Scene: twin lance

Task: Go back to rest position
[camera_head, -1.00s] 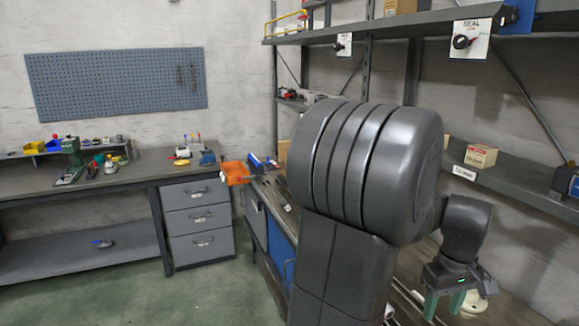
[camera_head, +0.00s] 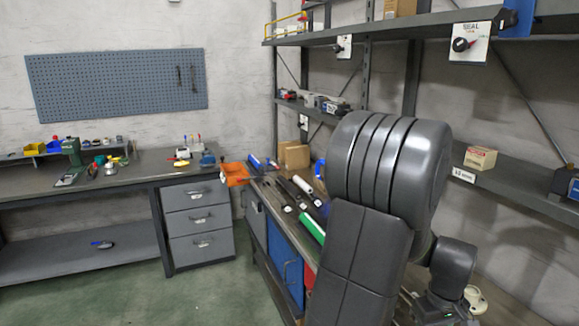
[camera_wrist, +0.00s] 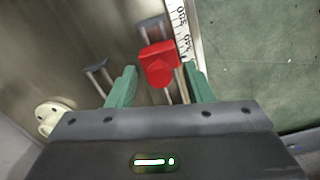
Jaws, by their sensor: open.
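My gripper (camera_wrist: 160,88) shows in the wrist view with its two green fingers spread apart. It is open, with nothing held between the fingers. Beyond the fingers, a red block-shaped part (camera_wrist: 159,63) sits on metal rods over the bench top (camera_wrist: 90,30). In the head view my arm covers the right middle of the picture, and the fingers are out of sight below the frame.
A shelf (camera_head: 520,185) runs behind my arm. A cream round part (camera_wrist: 50,115) lies left of the gripper. Green floor (camera_head: 200,296) is clear.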

